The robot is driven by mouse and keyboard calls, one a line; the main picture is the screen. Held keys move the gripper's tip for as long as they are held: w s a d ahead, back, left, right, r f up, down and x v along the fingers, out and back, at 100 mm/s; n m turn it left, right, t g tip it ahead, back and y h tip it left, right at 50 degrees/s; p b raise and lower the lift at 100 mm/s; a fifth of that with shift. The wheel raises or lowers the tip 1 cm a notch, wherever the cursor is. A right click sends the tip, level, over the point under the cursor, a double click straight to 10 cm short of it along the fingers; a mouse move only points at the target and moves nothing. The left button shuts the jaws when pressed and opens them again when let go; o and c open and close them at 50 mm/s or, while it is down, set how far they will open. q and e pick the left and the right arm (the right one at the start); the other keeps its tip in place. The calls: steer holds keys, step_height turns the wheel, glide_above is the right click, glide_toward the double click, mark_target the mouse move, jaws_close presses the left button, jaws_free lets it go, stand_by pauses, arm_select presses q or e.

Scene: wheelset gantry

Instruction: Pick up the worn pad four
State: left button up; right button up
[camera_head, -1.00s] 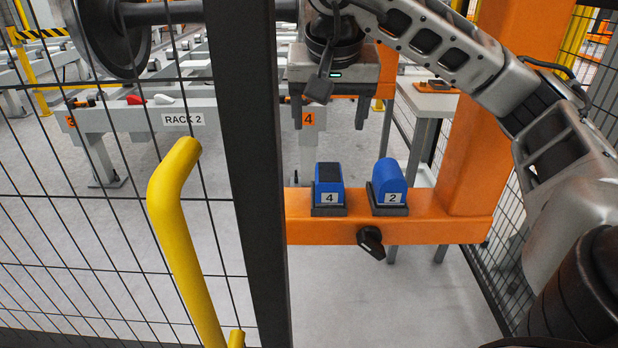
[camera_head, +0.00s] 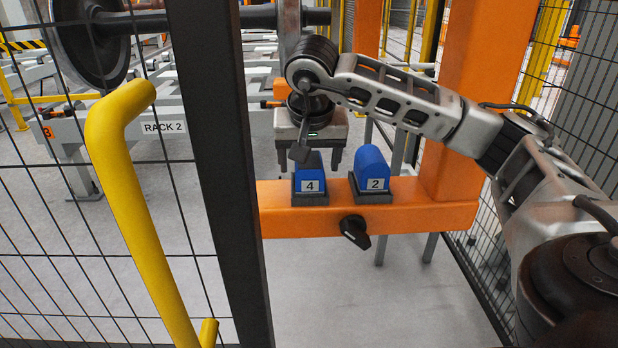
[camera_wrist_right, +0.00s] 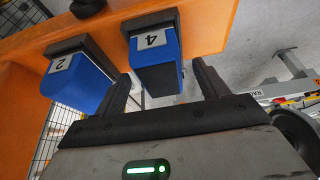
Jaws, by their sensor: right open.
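The worn pad four (camera_head: 311,182) is a blue block labelled "4" in a dark holder on the orange beam (camera_head: 410,217). It also shows in the right wrist view (camera_wrist_right: 157,72). My right gripper (camera_head: 309,163) is open and empty, with its fingers pointing down just above and behind pad four. In the right wrist view, pad four appears between the two fingertips (camera_wrist_right: 163,78); I cannot tell how far they reach down its sides. The pad's top is partly hidden by my wrist. My left gripper is not in view.
A rounded blue pad labelled "2" (camera_head: 373,172) stands close to the right of pad four. A black knob (camera_head: 355,231) sits on the beam's front. A dark post (camera_head: 215,150), a yellow handle (camera_head: 125,200) and mesh fence stand at the left. An orange column (camera_head: 478,100) rises at the right.

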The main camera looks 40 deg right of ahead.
steer(key=shift+f, duration=0.1)
steer(key=shift+c, duration=0.3)
steer(key=c, duration=1.2)
